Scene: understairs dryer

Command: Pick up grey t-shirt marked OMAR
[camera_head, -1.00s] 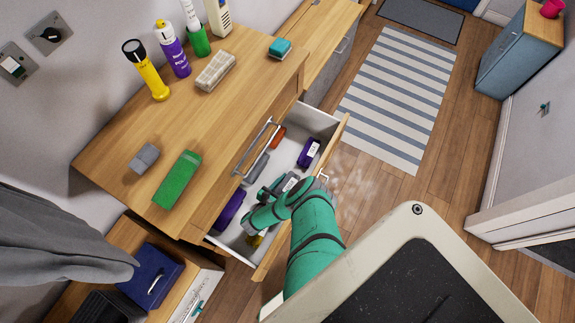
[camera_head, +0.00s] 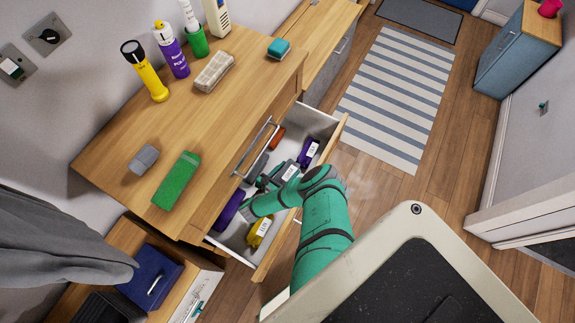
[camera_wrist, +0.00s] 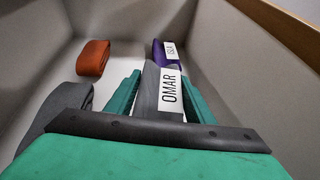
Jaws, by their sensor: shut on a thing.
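The grey t-shirt marked OMAR (camera_head: 289,173) is a folded grey roll with a white label, in the open drawer. In the wrist view the t-shirt (camera_wrist: 169,90) stands between the two green fingers, its label facing right and readable. My gripper (camera_head: 276,178) is inside the drawer area, shut on this t-shirt; it also shows in the wrist view (camera_wrist: 162,88). The t-shirt's lower part is hidden by my gripper. I cannot tell whether it is clear of the drawer floor.
The open drawer (camera_head: 318,117) also holds an orange roll (camera_head: 277,137), a purple roll marked ISLA (camera_head: 309,153), a dark grey roll (camera_head: 257,166), another purple roll (camera_head: 228,211) and a yellow labelled roll (camera_head: 259,232). Drawer walls surround my gripper. The wooden top (camera_head: 130,180) carries bottles and blocks.

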